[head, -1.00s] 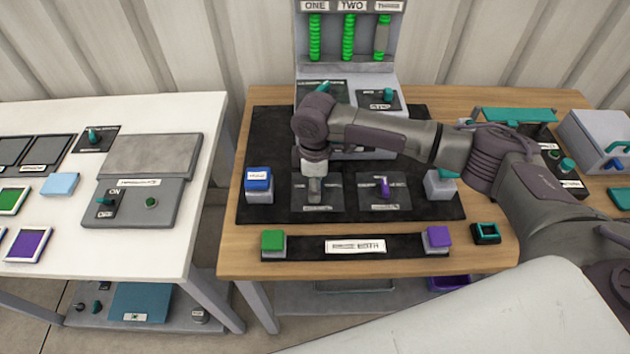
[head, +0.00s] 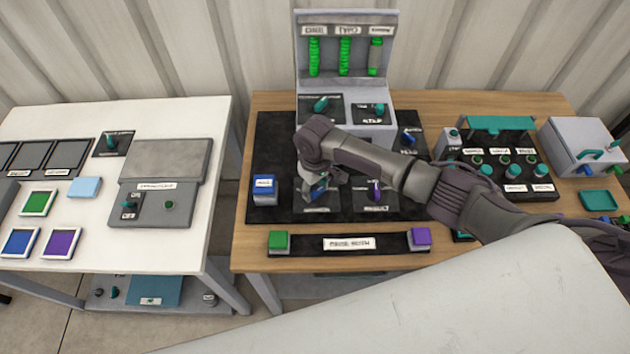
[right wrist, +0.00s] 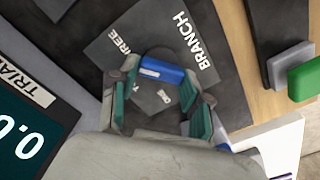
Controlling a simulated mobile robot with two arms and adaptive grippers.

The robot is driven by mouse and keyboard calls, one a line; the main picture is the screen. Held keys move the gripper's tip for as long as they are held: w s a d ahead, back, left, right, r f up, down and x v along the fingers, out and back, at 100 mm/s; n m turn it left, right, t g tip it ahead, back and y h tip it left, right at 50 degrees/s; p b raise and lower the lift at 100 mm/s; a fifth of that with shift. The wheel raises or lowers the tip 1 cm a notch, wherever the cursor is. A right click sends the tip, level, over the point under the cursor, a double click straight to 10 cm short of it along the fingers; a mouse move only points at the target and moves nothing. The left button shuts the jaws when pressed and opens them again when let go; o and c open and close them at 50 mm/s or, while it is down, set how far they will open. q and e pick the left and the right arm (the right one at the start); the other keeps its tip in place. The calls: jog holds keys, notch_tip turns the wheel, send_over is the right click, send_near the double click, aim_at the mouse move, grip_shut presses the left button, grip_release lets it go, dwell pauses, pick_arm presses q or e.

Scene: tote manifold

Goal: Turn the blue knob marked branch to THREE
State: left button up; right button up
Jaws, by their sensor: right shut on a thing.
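The blue knob (right wrist: 165,73) shows in the right wrist view as a blue bar on a dark plate marked BRANCH (right wrist: 150,38). A partly hidden label reading "REE" lies left of that word. My right gripper (right wrist: 160,108) is shut on the blue knob, with a teal-padded finger at each side. In the head view my right gripper (head: 318,187) is low over the left plate (head: 317,209) on the black board and hides most of the knob. I cannot tell exactly which mark the knob points at. My left gripper is not in view.
A purple knob (head: 376,190) stands right of the gripper and a blue button (head: 264,187) left of it. Behind is a grey panel (head: 347,24) with three green columns. Green (head: 279,240) and purple (head: 421,236) buttons sit in front. A white table (head: 100,245) stands left.

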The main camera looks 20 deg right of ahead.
aim_at(316, 190)
jog(key=shift+r+m+p, duration=0.1)
jog(key=shift+m+p, duration=0.6)
jog(key=shift+m, duration=0.2)
jog(key=shift+w, duration=0.1)
jog(key=o, duration=1.2)
jog(key=shift+c, duration=0.2)
notch_tip(316, 190, up, 12)
